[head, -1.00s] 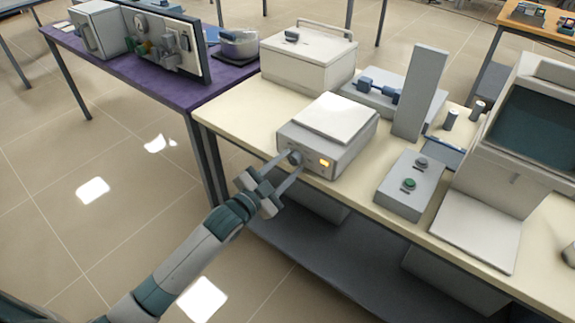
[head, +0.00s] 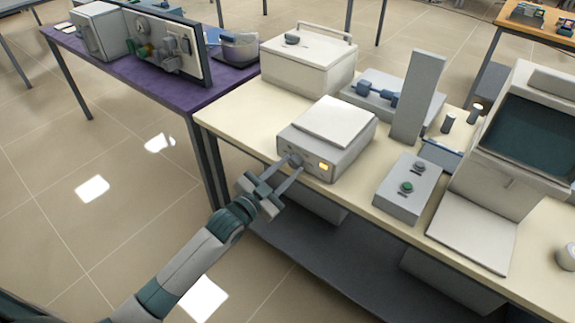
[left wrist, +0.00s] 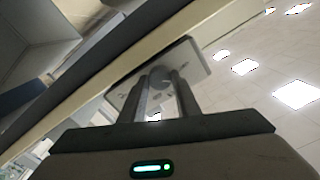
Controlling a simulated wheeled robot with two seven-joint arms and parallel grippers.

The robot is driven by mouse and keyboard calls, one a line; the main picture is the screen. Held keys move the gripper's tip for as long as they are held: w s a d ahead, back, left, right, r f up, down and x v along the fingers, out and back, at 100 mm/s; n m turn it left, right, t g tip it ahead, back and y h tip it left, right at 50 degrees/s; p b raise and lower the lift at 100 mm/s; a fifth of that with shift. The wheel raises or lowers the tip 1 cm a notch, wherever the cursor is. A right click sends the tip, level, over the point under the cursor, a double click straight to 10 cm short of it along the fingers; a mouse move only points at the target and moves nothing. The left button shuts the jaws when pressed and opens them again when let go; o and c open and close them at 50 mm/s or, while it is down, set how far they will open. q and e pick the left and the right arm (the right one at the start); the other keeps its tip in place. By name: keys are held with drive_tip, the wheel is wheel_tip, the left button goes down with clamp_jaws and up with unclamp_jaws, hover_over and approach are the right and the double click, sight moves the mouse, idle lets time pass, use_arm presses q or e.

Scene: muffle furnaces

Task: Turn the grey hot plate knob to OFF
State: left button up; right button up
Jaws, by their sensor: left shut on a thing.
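The hot plate (head: 317,154) is a light grey box with a white square top, standing at the front left of the cream bench. Its grey round knob (head: 295,160) is on the left of the front panel, left of a lit yellow display (head: 323,167). My left gripper (head: 290,166) reaches in from the front left and is shut on the knob. In the left wrist view the two fingers (left wrist: 160,92) lie on either side of the knob (left wrist: 162,80). The knob's pointer and the panel marks are too small to read. My right gripper is not in view.
A grey control box (head: 405,190) with a green button stands right of the hot plate, near a grey upright column (head: 418,98). A white lidded box (head: 308,62) stands behind. Floor is clear at left.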

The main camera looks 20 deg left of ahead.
use_arm(q)
drive_tip(key=n+p, duration=0.2)
drive_tip(key=n, duration=0.2)
drive_tip(key=shift+n+p, duration=0.3)
drive_tip(key=shift+p, duration=0.05)
drive_tip(key=shift+n, duration=0.5)
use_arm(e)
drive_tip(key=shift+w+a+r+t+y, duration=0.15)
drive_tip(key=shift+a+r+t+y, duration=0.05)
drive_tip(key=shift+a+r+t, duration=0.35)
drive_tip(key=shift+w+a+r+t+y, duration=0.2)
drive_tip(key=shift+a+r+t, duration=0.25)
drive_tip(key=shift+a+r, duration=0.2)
use_arm(q)
drive_tip(key=o, duration=0.8)
drive_tip(key=shift+c, duration=0.2)
drive_tip(key=shift+s, duration=0.15)
